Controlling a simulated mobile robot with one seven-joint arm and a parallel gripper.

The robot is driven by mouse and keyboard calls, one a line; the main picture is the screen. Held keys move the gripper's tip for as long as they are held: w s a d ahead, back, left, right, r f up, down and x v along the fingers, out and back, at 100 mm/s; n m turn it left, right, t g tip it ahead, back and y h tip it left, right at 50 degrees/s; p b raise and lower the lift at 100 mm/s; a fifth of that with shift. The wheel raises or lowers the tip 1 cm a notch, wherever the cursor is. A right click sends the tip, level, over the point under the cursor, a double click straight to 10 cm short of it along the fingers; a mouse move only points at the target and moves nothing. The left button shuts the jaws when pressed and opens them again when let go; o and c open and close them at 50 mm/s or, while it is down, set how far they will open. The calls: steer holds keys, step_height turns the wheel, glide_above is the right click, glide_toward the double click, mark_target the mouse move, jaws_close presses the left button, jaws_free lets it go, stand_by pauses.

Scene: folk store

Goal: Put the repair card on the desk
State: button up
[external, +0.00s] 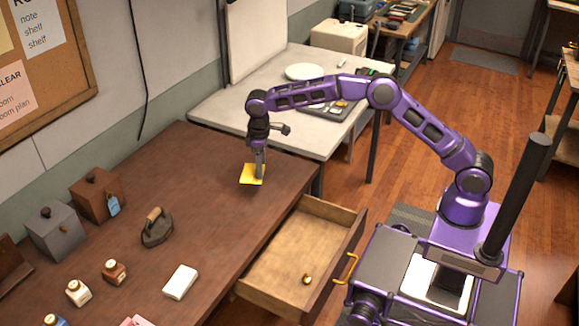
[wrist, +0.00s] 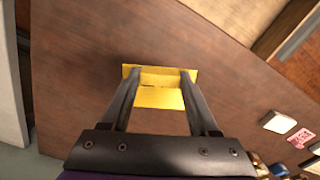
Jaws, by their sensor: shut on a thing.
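A yellow card (external: 250,178), which I take to be the repair card, is at my gripper (external: 259,170), low at the far end of the dark wooden desk (external: 215,215). I cannot tell whether the card touches the desk top. In the wrist view, the card (wrist: 160,97) lies between and just past the two fingers of my gripper (wrist: 160,75), which is shut on it. Any writing on the card is too small to read. The desk (wrist: 85,60) shows brown all around it.
An open drawer (external: 276,252) with a small brass object juts from the desk's right side. A flat iron (external: 157,228), a white block (external: 180,282), boxes and small bottles stand on the near half. A pale table (external: 235,112) adjoins behind. The desk around the card is clear.

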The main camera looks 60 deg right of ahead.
mark_target(263, 198)
steer(key=shift+f, duration=5.1)
steer(key=shift+f+b, duration=0.15)
steer(key=shift+b, duration=0.15)
steer(key=o, duration=1.3)
step_height(263, 198, up, 12)
steer(key=shift+r+p, duration=0.2)
steer(key=shift+p, duration=0.2)
